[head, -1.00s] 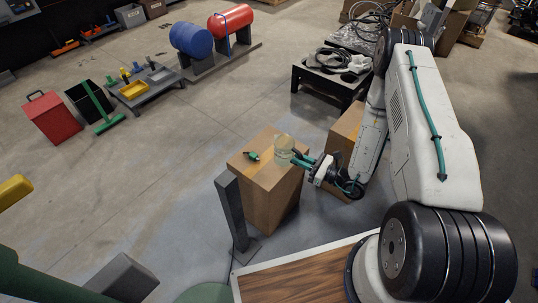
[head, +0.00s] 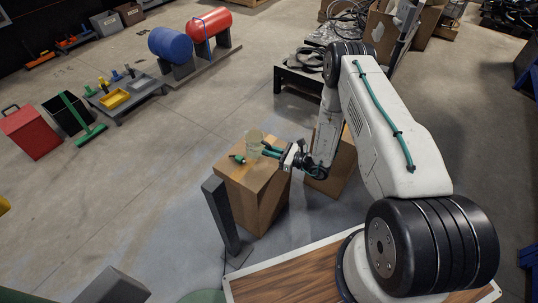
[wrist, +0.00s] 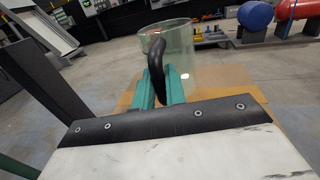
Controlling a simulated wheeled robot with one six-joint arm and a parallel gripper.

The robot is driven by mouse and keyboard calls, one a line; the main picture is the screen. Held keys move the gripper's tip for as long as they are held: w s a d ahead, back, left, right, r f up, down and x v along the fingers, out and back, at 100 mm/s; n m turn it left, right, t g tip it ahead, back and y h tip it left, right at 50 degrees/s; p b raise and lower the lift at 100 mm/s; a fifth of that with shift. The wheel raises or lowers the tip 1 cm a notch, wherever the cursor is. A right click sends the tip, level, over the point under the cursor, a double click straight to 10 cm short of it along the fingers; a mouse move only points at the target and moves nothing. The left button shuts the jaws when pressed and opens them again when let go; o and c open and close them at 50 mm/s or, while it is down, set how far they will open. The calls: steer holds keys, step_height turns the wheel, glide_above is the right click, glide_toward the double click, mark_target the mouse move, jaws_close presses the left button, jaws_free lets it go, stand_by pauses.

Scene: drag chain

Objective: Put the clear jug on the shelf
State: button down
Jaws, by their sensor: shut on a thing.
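The clear jug (head: 254,146) is upright over the top of a cardboard box (head: 250,195) in the head view. In the wrist view the jug (wrist: 182,55) shows a see-through body and a dark curved handle (wrist: 157,58) facing me. My gripper (head: 267,149) reaches in from the right, and its green fingers (wrist: 158,88) are shut on the handle, one on each side. I cannot tell whether the jug's base touches the box. I cannot tell which thing is the shelf.
A small green object (head: 237,158) lies on the box, left of the jug. A grey post (head: 221,215) stands close at the box's front left. Another box (head: 332,165) is behind my wrist. A low black table (head: 305,82) is farther back. Open floor lies to the left.

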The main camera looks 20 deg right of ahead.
steer(key=shift+w, duration=0.35)
steer(key=shift+w+a+f, duration=0.1)
steer(key=shift+w+f, duration=0.05)
steer(key=shift+f, duration=0.75)
steer(key=shift+w+f, duration=0.15)
steer(key=shift+f, duration=0.75)
steer(key=shift+f, duration=0.15)
steer(key=c, duration=1.5)
jaws_free()
steer(key=shift+o, duration=0.2)
